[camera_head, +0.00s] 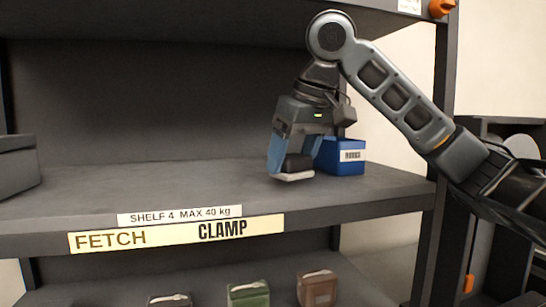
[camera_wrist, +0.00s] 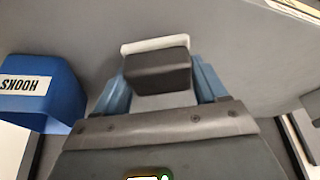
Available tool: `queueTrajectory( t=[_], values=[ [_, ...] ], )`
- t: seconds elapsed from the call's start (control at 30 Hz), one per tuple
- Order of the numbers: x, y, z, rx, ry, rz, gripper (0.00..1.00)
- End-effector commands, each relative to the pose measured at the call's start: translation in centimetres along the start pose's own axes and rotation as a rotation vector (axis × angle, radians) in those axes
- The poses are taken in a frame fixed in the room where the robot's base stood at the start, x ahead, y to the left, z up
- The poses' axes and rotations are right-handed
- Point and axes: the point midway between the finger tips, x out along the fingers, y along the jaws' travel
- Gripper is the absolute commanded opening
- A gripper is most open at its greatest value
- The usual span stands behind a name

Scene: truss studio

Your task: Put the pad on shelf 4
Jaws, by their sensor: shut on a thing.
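My gripper (camera_head: 296,158) points down over shelf 4 (camera_head: 200,180). Its blue fingers are shut on the pad, a dark block with a white flat underside (camera_head: 292,177). In the wrist view the dark block of the pad (camera_wrist: 157,72) sits between the two fingers (camera_wrist: 161,84), with its white edge beyond it. The pad is at or just above the shelf surface, towards the right part of the shelf; I cannot tell whether it touches. The shelf's front edge carries a label reading SHELF 4 MAX 40 kg (camera_head: 180,216).
A blue bin marked HOOKS (camera_head: 342,157) stands on shelf 4 just right of the gripper; it also shows at left in the wrist view (camera_wrist: 40,92). A dark box (camera_head: 17,165) is at the far left. The middle of the shelf is clear. Several small boxes (camera_head: 248,294) sit below.

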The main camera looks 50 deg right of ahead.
Motion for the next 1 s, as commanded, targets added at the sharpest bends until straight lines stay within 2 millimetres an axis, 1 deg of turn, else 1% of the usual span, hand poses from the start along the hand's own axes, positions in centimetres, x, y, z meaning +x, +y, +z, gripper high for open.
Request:
queueTrajectory(
  t=[0.03,0.17,0.27,0.43,0.47,0.5,0.6,0.97,1.0],
  values=[
    [0.1,0.1,-0.6,0.001,-0.001,0.002,0.43],
    [0.4,0.1,-1.4,0.002,0.001,0.002,0.43],
    [0.8,0.1,-2.3,0.000,-0.001,0.004,0.43],
    [1.8,0.1,-5.0,0.001,0.000,0.003,0.43],
    [2.1,0.1,-5.1,0.001,-0.001,0.004,0.43],
    [2.6,0.1,-4.7,0.001,-0.001,0.003,0.43],
    [3.3,0.1,-4.4,0.001,0.000,0.003,0.43],
    [3.7,0.1,-4.2,0.001,0.001,0.002,0.43],
    [3.6,0.1,-4.2,0.001,0.001,0.003,0.74]
  ],
)
